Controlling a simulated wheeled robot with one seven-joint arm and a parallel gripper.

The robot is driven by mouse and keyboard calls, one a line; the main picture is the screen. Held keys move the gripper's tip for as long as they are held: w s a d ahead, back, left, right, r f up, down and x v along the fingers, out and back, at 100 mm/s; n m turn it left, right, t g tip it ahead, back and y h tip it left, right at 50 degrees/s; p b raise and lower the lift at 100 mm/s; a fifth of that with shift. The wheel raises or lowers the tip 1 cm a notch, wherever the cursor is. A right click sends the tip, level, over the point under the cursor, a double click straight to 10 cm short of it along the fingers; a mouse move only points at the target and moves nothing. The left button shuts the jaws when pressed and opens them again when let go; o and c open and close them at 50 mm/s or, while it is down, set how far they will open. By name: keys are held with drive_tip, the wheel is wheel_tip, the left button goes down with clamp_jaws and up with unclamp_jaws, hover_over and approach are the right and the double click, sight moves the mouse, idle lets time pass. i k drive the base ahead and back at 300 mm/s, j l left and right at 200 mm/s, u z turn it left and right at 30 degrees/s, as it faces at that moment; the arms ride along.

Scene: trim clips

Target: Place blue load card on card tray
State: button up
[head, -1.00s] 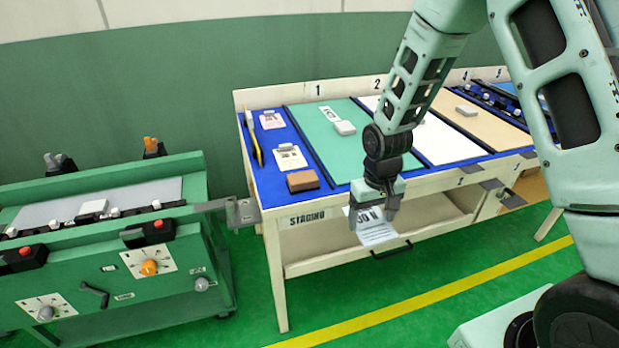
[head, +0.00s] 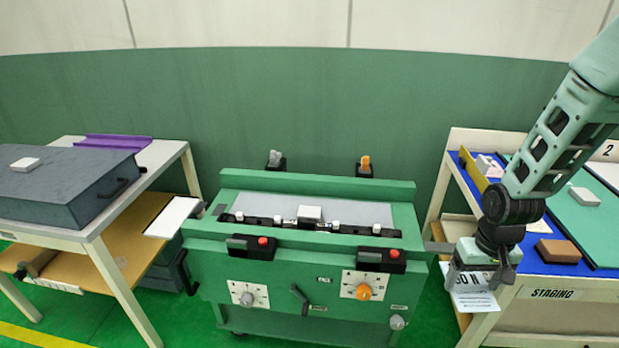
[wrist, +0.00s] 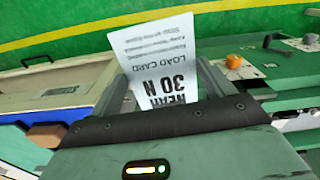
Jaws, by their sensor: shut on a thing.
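My gripper (head: 484,262) is shut on a pale printed load card (head: 474,300) and holds it in the air, in front of the left end of the staging table. In the wrist view the card (wrist: 157,63) reads "LOAD CARD" and "30 N". It looks whitish to pale blue, and its near end is between the fingers. A white flat plate (head: 172,217) juts out at the left side of the green machine. I cannot tell whether this plate is the card tray. No tray is clearly labelled.
The green machine (head: 318,255) with knobs and clips stands in the middle. At left, a table bears a dark grey case (head: 62,187) and a purple strip (head: 112,141). The staging table (head: 545,293) at right holds a brown block (head: 558,251). Green floor lies in front.

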sight(173, 215)
drive_tip(key=i+j, duration=0.15)
drive_tip(key=j, duration=0.3)
drive_tip(key=i+j+u, duration=0.1)
drive_tip(key=j, duration=0.35)
drive_tip(key=i+j, duration=0.15)
drive_tip(key=j, duration=0.3)
drive_tip(key=i+j+u, duration=0.1)
drive_tip(key=j, duration=0.35)
drive_tip(key=i+j, duration=0.2)
drive_tip(key=j, duration=0.25)
drive_tip(key=i+j+u, duration=0.1)
drive_tip(key=j, duration=0.35)
drive_tip(key=i+j, duration=0.2)
drive_tip(key=j, duration=0.2)
drive_tip(key=i+j, duration=0.2)
drive_tip(key=j, duration=0.25)
drive_tip(key=u, duration=0.05)
